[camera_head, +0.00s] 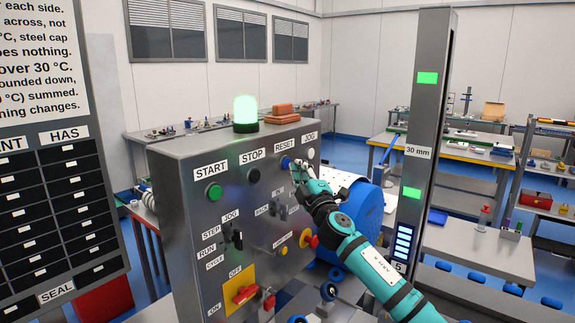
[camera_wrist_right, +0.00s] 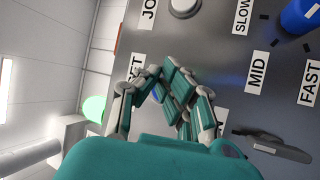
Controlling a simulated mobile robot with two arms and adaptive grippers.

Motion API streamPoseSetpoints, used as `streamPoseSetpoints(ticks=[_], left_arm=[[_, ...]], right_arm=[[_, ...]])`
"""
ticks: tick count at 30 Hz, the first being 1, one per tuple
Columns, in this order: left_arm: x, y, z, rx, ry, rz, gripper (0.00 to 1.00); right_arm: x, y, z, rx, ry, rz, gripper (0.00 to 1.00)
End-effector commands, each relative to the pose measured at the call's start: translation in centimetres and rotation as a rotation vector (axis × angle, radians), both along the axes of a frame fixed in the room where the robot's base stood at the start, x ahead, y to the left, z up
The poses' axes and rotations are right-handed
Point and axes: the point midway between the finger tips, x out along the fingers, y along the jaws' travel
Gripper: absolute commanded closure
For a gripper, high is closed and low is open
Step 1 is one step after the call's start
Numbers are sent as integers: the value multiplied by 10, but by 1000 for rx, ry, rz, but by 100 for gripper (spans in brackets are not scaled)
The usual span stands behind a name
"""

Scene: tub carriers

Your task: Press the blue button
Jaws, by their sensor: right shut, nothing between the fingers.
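The blue button (camera_head: 285,162) sits under the RESET label on the grey control panel (camera_head: 190,235). In the right wrist view a small bit of the blue button (camera_wrist_right: 155,97) shows between my fingers, mostly hidden by them. My right gripper (camera_head: 297,170) is shut and empty. Its fingertips are right beside the button at the panel face; I cannot tell whether they touch it. In the right wrist view the fingers (camera_wrist_right: 160,75) point at the panel near the RESET label. My left gripper is not in view.
A green START button (camera_head: 214,192), a black STOP button (camera_head: 253,175) and a white JOG button (camera_head: 310,153) share the row. A red switch on a yellow plate (camera_head: 241,291) is lower. A lit green lamp (camera_head: 245,110) stands on top. A grey post (camera_head: 420,150) rises at right.

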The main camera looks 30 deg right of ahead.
Motion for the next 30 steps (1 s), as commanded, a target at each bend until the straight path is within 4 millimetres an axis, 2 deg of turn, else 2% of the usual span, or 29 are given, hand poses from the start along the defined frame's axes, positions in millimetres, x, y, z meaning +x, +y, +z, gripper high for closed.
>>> streamPoseSetpoints(ticks=[5, 21, 30], left_arm=[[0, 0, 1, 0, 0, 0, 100], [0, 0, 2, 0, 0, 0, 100], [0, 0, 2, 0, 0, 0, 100]], right_arm=[[-3, -2, 0, -1, 0, -1, 100], [-50, -22, 0, -2, 1, -3, 100], [-56, -23, 0, -1, 0, -1, 100]])
